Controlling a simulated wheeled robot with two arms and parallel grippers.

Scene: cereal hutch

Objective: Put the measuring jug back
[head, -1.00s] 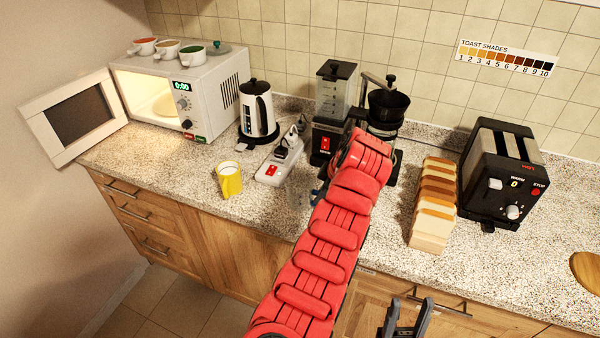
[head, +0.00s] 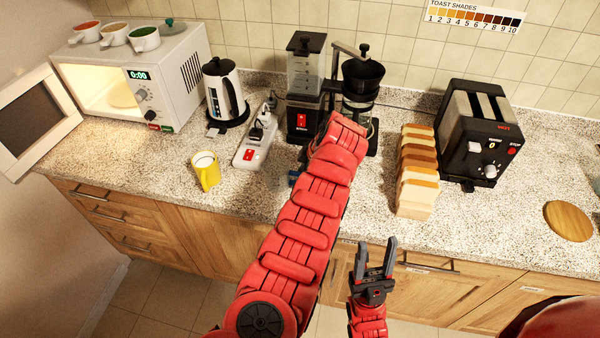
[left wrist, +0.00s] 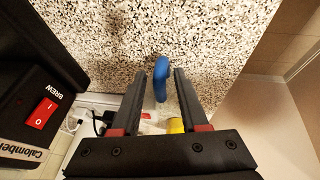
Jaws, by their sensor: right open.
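The measuring jug shows as a blue handle (left wrist: 160,79) in the left wrist view; its clear body cannot be made out there. My right gripper (head: 377,248) is open and empty, in front of the counter's edge.
A coffee maker (head: 303,118) stands behind the left arm. A power strip (head: 250,145) and yellow mug (head: 207,171) are to its left, bread slices (head: 417,185) and a toaster (head: 480,140) to its right. The microwave (head: 180,70) is open, with cups on top.

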